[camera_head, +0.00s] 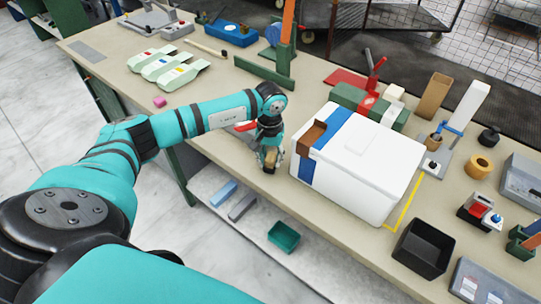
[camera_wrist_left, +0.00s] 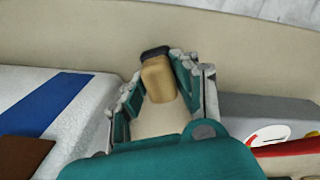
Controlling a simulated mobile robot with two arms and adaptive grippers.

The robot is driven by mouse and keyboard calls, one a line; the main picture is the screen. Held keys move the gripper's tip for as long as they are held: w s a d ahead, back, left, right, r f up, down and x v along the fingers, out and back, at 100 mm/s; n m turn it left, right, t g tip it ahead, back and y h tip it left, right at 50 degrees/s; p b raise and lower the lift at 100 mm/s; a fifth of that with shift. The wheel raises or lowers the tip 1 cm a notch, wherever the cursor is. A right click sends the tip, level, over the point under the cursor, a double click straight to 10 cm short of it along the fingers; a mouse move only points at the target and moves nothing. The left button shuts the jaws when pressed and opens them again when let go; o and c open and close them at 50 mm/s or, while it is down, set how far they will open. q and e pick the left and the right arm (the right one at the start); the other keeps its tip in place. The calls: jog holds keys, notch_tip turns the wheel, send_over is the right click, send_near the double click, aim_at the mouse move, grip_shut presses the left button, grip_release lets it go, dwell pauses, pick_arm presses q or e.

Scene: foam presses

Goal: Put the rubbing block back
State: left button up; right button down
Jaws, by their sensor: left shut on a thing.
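The rubbing block is a small tan block with a dark end. It shows between my left fingers in the wrist view (camera_wrist_left: 158,82) and at the fingertips in the head view (camera_head: 269,168). My left gripper (camera_head: 270,158) is shut on it, close to the front edge of the bench (camera_head: 230,150), just left of the white box (camera_head: 365,160). I cannot tell whether the block touches the bench top. In the left wrist view the gripper (camera_wrist_left: 158,84) has one finger on each side of the block. My right gripper is not in view.
The white box with a blue band stands close beside my left gripper, with a brown piece (camera_head: 311,137) on its edge. A red part (camera_head: 245,126) lies behind the wrist. A black bin (camera_head: 423,248) stands right. A lower shelf holds a green tray (camera_head: 284,237).

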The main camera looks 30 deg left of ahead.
pick_arm(q)
jog(key=shift+f, duration=0.4)
jog(key=shift+f+b, duration=0.15)
jog(key=shift+b, duration=0.2)
jog(key=o, duration=1)
